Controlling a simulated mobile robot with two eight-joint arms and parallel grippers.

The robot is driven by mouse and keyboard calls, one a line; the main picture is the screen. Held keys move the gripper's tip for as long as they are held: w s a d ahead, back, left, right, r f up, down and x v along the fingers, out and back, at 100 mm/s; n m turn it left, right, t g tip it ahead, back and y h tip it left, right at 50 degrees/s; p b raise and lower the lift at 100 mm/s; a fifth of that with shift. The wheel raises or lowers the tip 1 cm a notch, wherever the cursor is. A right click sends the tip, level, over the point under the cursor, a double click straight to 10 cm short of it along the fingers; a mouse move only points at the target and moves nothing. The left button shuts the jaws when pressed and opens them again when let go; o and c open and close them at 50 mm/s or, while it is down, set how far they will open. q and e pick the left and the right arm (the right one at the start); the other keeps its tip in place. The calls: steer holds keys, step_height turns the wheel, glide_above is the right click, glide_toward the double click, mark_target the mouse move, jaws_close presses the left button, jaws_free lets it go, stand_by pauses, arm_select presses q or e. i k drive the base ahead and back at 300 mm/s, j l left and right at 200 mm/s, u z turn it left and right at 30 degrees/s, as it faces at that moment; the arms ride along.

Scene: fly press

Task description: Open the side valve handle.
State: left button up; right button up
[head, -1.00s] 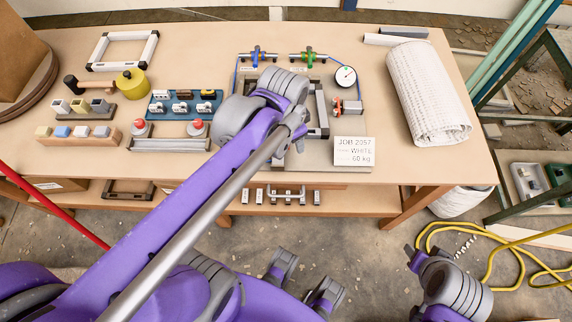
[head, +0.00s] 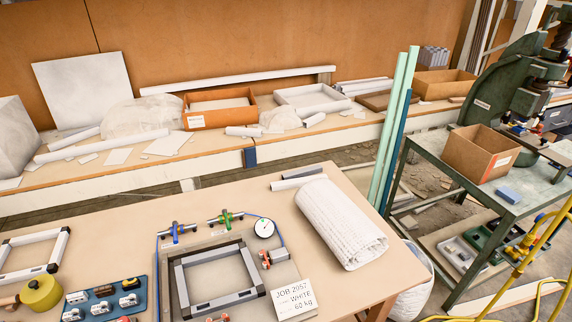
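A board with a grey square frame (head: 181,291) lies at the front of the near table. At its back edge are a valve with a blue handle (head: 178,229) and a valve with a green handle (head: 226,218). A small fitting with a red part (head: 266,260) sits at its right side, below a round gauge (head: 264,228). I cannot tell from this view which of these is the side valve or how its handle is set. Neither of my grippers is in view.
A white card (head: 293,298) and a rolled white towel (head: 341,222) lie to the right on the table. A blue tray (head: 106,302) and a yellow-green pot (head: 41,292) are at the left. A green cart (head: 490,185) stands right.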

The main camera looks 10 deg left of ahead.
mark_target(224, 211)
steer(key=i+u, duration=0.1)
steer(key=u, duration=0.4)
steer(key=i+u, duration=0.1)
steer(key=u, duration=0.35)
steer(key=i+u, duration=0.1)
steer(key=u, duration=0.4)
steer(key=l+u, duration=0.1)
steer(key=u, duration=0.35)
steer(key=i+l, duration=0.05)
